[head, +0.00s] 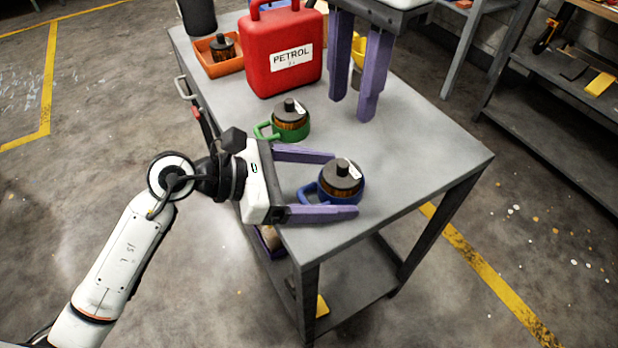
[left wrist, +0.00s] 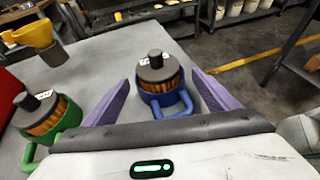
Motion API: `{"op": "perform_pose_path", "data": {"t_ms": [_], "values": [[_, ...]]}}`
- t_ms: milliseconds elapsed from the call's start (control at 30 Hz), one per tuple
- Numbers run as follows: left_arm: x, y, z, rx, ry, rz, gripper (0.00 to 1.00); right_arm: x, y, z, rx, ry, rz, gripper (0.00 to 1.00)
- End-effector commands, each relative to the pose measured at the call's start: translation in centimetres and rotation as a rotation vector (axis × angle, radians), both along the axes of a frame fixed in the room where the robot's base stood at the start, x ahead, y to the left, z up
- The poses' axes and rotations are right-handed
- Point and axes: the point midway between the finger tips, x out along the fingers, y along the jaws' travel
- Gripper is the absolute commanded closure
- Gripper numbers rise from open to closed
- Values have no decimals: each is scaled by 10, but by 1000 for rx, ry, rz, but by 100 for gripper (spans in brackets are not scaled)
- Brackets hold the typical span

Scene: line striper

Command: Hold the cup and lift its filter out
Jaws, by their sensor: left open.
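A blue cup (head: 350,199) with a handle stands near the table's front end. A filter (head: 342,176) with orange pleats, a dark round cap and a small white tag sits in it. My left gripper (head: 345,184) is open, its purple fingers on either side of the blue cup. The left wrist view shows the blue cup (left wrist: 168,98) and its filter (left wrist: 157,70) between the spread fingers, handle toward the palm, with visible gaps beside the cup. My right gripper (head: 352,108) points down above the table farther back, fingers apart, with nothing seen between them.
A green cup (head: 268,132) with a similar filter stands just behind my left gripper. A red petrol can (head: 283,55), an orange bin (head: 218,67) with another filter, and a yellow funnel (head: 358,50) stand farther back. The table's right side is clear.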

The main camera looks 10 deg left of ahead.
Motion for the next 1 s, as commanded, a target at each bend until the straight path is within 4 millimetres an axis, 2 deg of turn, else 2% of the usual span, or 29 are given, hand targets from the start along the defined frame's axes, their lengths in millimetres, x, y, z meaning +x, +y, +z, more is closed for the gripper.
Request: {"op": "perform_pose_path", "data": {"t_ms": [300,367,567,600,733,833,1000], "values": [[1,-3,-1,0,0,0,19,0,0,0,0,0,0,69],[1,-3,-1,0,0,0,28,0,0,0,0,0,0,69],[1,-3,-1,0,0,0,61,0,0,0,0,0,0,69],[1,-3,-1,0,0,0,64,0,0,0,0,0,0,67],[1,-3,-1,0,0,0,64,0,0,-1,0,0,26,66],[1,-2,-1,0,0,0,64,-1,1,-3,-1,2,118,66],[1,-2,-1,0,0,0,64,-2,1,-9,-1,6,437,66]]}}
